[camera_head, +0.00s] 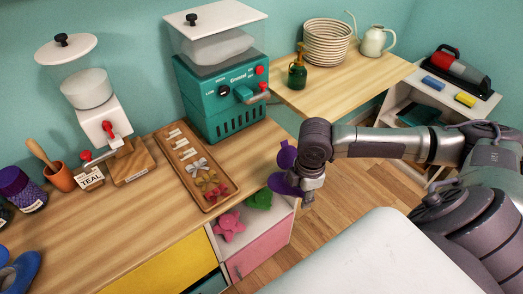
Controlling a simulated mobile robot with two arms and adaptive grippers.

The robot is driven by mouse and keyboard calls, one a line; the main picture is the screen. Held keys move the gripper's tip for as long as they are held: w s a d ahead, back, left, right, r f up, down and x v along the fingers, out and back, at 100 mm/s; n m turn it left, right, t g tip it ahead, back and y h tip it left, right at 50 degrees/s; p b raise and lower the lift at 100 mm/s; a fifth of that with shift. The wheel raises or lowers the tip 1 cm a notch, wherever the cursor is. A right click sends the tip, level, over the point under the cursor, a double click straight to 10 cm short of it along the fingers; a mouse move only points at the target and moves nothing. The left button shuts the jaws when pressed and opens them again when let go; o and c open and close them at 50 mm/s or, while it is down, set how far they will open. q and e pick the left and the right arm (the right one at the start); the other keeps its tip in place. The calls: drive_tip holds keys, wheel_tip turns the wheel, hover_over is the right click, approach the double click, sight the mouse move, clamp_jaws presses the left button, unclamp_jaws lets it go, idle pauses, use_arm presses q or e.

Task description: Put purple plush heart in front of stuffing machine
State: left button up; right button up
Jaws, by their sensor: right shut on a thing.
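The stuffing machine (215,105) is a teal box with a clear hopper of white filling, a red-knobbed spout and a white lid. It stands at the back of the wooden counter. My right gripper (302,186) is just beyond the counter's right edge, to the right of and below the machine. It is shut on the purple plush heart (283,184), which shows as purple lobes on the gripper's left side. The gripper hides part of the heart. The heart appears above the floor, clear of the counter top. My left gripper is out of view.
A wooden tray (181,191) with bows lies before the machine. A side table (345,87) holds a basket, bottle and watering can.

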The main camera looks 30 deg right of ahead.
drive_tip(key=shift+s+d+f+n, duration=0.1)
drive_tip(key=shift+s+d+n, duration=0.05)
drive_tip(key=shift+d+n, duration=0.3)
drive_tip(key=shift+d+f, duration=0.1)
drive_tip(key=shift+d, duration=0.1)
drive_tip(key=p, duration=0.1)
approach(266, 162)
drive_tip(key=shift+n, duration=0.25)
drive_tip(key=s+f, duration=0.1)
drive_tip(key=f, duration=0.1)
drive_tip(key=s+f, duration=0.3)
drive_tip(key=shift+s+d+f, duration=0.15)
drive_tip(key=shift+f, duration=0.25)
drive_tip(key=w, duration=0.4)
drive_tip(key=shift+w+a+p, duration=0.2)
drive_tip(key=shift+w+p, duration=0.05)
drive_tip(key=shift+p, duration=0.05)
drive_tip(key=shift+w+f+p, duration=0.1)
drive_tip(key=shift+f+p, duration=0.05)
drive_tip(key=shift+p, duration=0.15)
drive_tip(key=shift+f, duration=0.15)
drive_tip(key=shift+f, duration=0.1)
drive_tip(key=o, duration=0.9)
